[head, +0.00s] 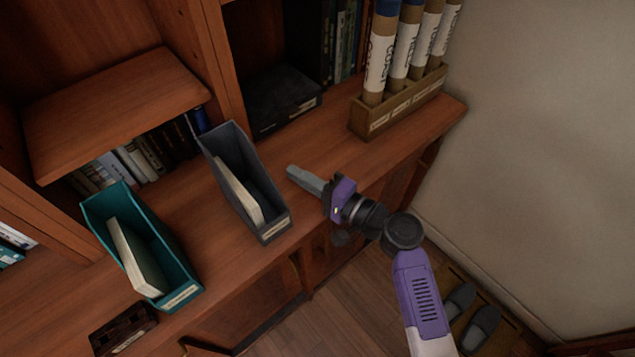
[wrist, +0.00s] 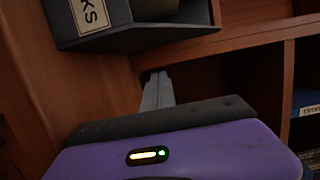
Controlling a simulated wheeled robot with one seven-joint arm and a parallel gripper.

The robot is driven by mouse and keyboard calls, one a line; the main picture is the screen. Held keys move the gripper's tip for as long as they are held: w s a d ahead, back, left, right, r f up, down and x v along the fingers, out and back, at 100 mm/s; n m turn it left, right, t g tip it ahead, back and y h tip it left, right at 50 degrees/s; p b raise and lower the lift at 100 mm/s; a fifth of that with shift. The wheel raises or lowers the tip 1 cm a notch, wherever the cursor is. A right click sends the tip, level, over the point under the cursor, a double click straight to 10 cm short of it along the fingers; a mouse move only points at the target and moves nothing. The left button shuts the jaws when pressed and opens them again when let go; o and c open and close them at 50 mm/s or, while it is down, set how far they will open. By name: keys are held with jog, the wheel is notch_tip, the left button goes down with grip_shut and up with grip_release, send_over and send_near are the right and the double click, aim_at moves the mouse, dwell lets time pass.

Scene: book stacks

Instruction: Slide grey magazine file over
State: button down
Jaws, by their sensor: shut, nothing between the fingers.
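The grey magazine file (head: 238,180) stands upright on the wooden counter in the head view, with a pale book or booklet (head: 240,192) inside and a label on its front end. My gripper (head: 292,171) is shut and empty just to the right of the file, with a small gap between them in the picture. In the wrist view, the shut fingers (wrist: 157,92) point ahead. A grey box-like thing with a label (wrist: 90,14), probably the file, shows at the top of that view; whether the fingers touch it cannot be told.
A teal magazine file (head: 140,245) stands to the left of the grey one. A dark box (head: 283,100) sits behind, and a wooden holder (head: 400,104) with several rolled tubes (head: 380,55) stands at the right. Bare counter (head: 325,140) lies between my gripper and the holder.

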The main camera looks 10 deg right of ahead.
jog(key=a, duration=0.2)
jog(key=s+a+p, duration=0.1)
jog(key=shift+s+a, duration=0.15)
jog(key=shift+a, duration=0.2)
jog(key=shift+s+a, duration=0.15)
jog(key=shift+a, duration=0.1)
jog(key=s+a, duration=0.2)
jog(key=a, duration=0.1)
jog(key=s+a+b, duration=0.1)
jog(key=s+a, duration=0.2)
jog(key=a, duration=0.1)
jog(key=s+a, duration=0.2)
jog(key=a, duration=0.1)
jog(key=shift+s+a, duration=0.15)
jog(key=shift+a, duration=0.25)
jog(key=shift+d, duration=0.1)
